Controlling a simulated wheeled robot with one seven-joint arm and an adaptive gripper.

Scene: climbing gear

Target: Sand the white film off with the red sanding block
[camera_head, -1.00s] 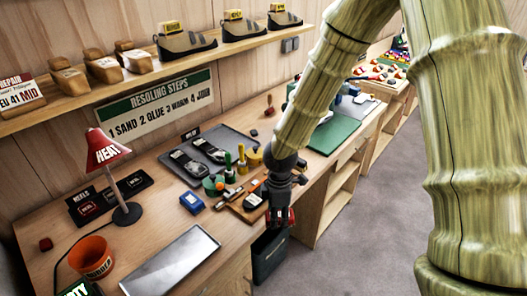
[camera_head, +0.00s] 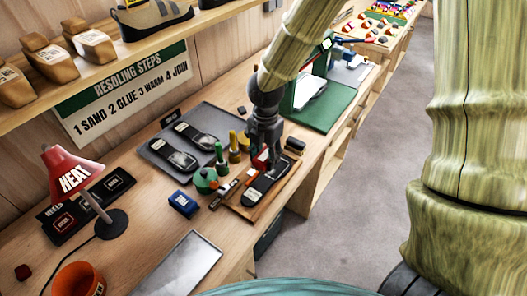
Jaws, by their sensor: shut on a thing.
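My gripper (camera_head: 266,156) is shut on the red sanding block (camera_head: 259,156), which shows only in part between the dark fingers. It is over the far end of a black shoe sole (camera_head: 266,184). The sole lies on a brown wooden board (camera_head: 287,186) near the table's front edge. A small pale patch (camera_head: 251,197) shows at the sole's near end; I cannot tell if it is the white film. Whether the block touches the sole is hidden by the fingers.
Beside the board stand green and yellow handled tools (camera_head: 221,160), a green round tin (camera_head: 205,180) and a blue box (camera_head: 184,203). Two more soles lie on a grey tray (camera_head: 208,125) behind. A green mat (camera_head: 318,112) lies right; a red heat lamp (camera_head: 73,172) stands left.

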